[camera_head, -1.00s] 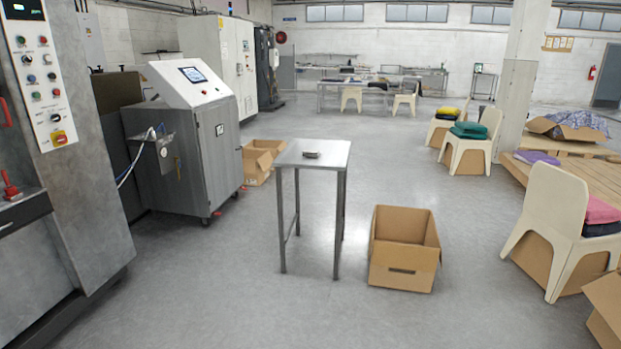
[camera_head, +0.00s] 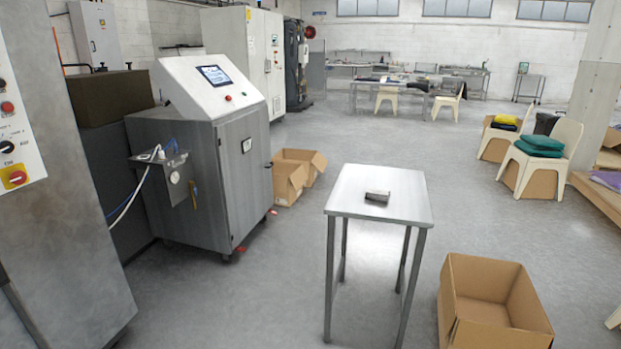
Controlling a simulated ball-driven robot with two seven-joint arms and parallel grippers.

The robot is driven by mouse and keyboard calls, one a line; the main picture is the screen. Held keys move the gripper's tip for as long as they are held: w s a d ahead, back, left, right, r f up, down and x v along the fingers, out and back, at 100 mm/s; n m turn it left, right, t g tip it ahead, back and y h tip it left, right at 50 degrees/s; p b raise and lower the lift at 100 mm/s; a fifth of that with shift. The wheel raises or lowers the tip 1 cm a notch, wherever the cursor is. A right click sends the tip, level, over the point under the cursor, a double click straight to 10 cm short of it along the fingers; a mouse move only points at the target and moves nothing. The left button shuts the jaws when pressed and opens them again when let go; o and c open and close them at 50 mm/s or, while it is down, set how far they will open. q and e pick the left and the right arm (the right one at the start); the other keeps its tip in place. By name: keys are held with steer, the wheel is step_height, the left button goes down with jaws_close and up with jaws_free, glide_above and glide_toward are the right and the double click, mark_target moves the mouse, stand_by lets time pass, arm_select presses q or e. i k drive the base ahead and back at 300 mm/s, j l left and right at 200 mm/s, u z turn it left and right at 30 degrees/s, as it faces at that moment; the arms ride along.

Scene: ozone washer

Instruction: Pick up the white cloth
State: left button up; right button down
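I cannot make out a white cloth in the head view. Neither of my grippers is in view.
An open, seemingly empty cardboard box (camera_head: 492,302) stands right of the table. A grey machine with a screen (camera_head: 235,165) and a tall grey cabinet (camera_head: 70,220) stand at the left. Open cardboard boxes (camera_head: 290,178) sit beside the machine.

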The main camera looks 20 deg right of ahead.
mark_target(371, 193)
steer(key=i+z, duration=0.2)
steer(key=i, duration=0.35)
steer(key=i+j+z, duration=0.2)
steer(key=i, duration=0.35)
steer(key=i+j+z, duration=0.2)
steer(key=i, duration=0.3)
steer(key=i+l, duration=0.05)
steer(key=l, duration=0.05)
